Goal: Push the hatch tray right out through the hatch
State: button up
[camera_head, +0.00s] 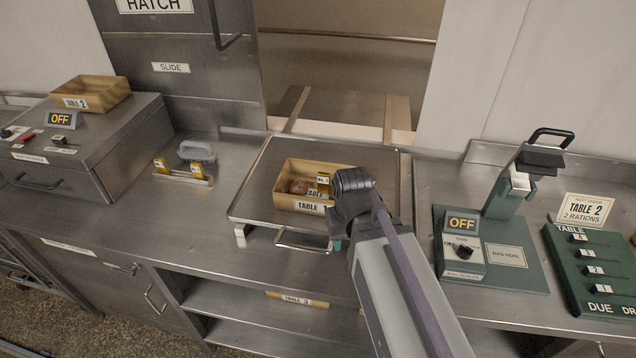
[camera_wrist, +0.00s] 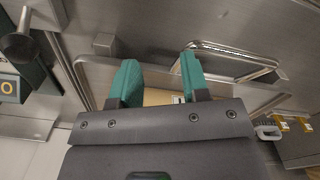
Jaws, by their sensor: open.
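The hatch tray (camera_head: 262,172) is a flat metal tray on the counter, in front of the hatch opening (camera_head: 345,75). A metal handle (camera_head: 302,241) runs along its front edge; a handle also shows in the wrist view (camera_wrist: 240,62). A tan box (camera_head: 300,206) labelled TABLE stands on the tray with a brown item and a yellow-labelled item inside. My gripper (camera_wrist: 158,78) has two teal fingers, apart with nothing held between them. In the head view my wrist hides part of the tray's right front, and I cannot tell whether the fingers touch it.
The hatch panel (camera_head: 190,80) marked SLIDE stands left of the opening. Beyond the opening lies a brown surface with light strips (camera_head: 340,105). A green bagging station (camera_head: 500,250) stands to the right, a metal oven-like box (camera_head: 85,140) to the left.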

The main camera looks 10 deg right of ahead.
jog(key=w+a+r+n+p, duration=0.3)
jog(key=w+a+r+p, duration=0.2)
jog(key=a, duration=0.1)
jog(key=n+g+y, duration=0.1)
jog(key=n+g, duration=0.1)
jog(key=n, duration=0.8)
send_near(300, 246)
jog(key=f+b, duration=0.3)
jog(key=s+f+b, duration=0.1)
jog(key=f+b, duration=0.2)
jog(key=b, duration=0.1)
jog(key=f+b, duration=0.3)
jog(key=shift+s+a+b, duration=0.15)
jog(key=shift+a+b, duration=0.2)
jog(key=shift+a, duration=0.05)
jog(key=shift+r, duration=0.1)
jog(key=shift+c, duration=0.3)
grip_shut()
